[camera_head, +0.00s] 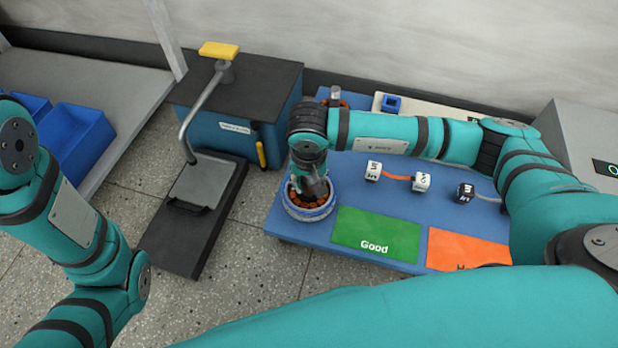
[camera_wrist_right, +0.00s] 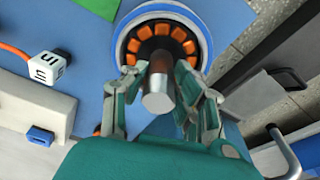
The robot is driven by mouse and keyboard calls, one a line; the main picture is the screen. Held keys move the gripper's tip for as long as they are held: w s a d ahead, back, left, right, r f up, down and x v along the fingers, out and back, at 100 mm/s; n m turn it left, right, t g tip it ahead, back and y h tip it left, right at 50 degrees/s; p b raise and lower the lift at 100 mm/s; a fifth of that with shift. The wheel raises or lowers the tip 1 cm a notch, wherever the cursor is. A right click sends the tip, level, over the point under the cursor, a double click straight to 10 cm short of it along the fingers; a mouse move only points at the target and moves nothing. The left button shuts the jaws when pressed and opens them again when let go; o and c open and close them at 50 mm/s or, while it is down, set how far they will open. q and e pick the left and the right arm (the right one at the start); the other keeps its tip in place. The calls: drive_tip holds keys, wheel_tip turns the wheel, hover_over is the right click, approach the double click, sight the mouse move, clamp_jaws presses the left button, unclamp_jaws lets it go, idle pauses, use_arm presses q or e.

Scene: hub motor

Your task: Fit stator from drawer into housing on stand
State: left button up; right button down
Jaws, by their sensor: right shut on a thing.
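The stator, a ring of orange coils with a metal shaft, shows in the head view (camera_head: 297,197) and in the wrist view (camera_wrist_right: 158,45). My right gripper (camera_head: 316,185) points down over it and is shut on its shaft (camera_wrist_right: 158,88), one finger on each side. The housing, a round blue and white ring (camera_head: 309,212), surrounds the coils in both views; its rim shows in the wrist view (camera_wrist_right: 207,45). I cannot tell how deep the stator sits. The stand under the housing is hidden. My left arm is at the left; its gripper is out of view.
The blue table (camera_head: 320,235) carries a green "Good" mat (camera_head: 376,235), an orange mat (camera_head: 465,250) and white and black cubes with cables (camera_head: 422,182). A similar part with a shaft (camera_head: 335,97) stands at the back.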

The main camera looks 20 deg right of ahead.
sight(309, 198)
drive_tip(key=c, duration=1)
unclamp_jaws()
drive_tip(key=shift+o, duration=0.2)
wheel_tip(309, 198, up, 12)
drive_tip(key=s, duration=0.1)
drive_tip(key=shift+s+a, duration=0.3)
drive_tip(key=shift+s, duration=0.05)
